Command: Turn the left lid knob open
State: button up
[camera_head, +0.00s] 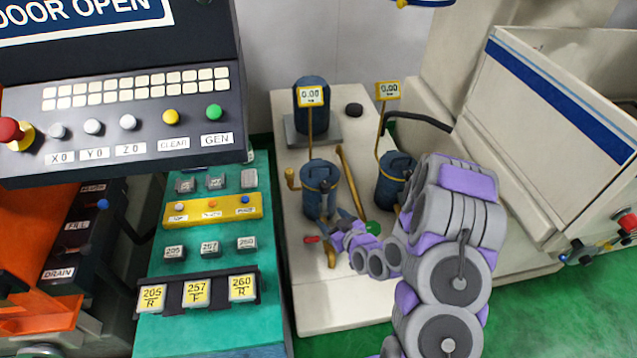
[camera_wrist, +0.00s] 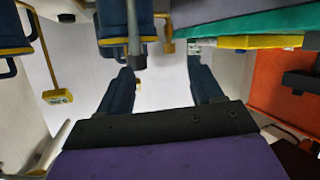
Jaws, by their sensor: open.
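The left blue canister (camera_head: 314,203) stands on the pale machine base and has a blue lid with a yellow band. A similar right canister (camera_head: 394,182) stands to its right, partly behind my arm. My gripper (camera_head: 336,228) is open and low at the front right of the left canister. In the wrist view, blue canister bodies (camera_wrist: 112,20) hang from the top, as the picture is turned over.
A third blue cylinder (camera_head: 312,122) with a 0.00 gauge stands behind. A second gauge (camera_head: 388,91) stands on a yellow post. The teal button panel (camera_head: 200,310) lies left, under a control console (camera_head: 120,120). A white cabinet (camera_head: 545,110) is at right.

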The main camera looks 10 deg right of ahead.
jog(key=d+m+t, duration=0.1)
jog(key=d+t, duration=0.1)
jog(key=m+t+h+b, duration=0.2)
jog(key=t+b, duration=0.1)
jog(key=b, duration=0.4)
send_near(323, 182)
jog(key=w, duration=0.3)
jog(key=w+b, duration=0.1)
jog(key=w, duration=0.2)
jog(key=w+a+f+b, duration=0.1)
jog(key=w, duration=0.2)
jog(key=shift+w, duration=0.25)
jog(key=shift+w+a+r, duration=0.1)
jog(key=shift+w+a, duration=0.1)
jog(key=shift+w, duration=0.45)
jog(key=shift+d, duration=0.15)
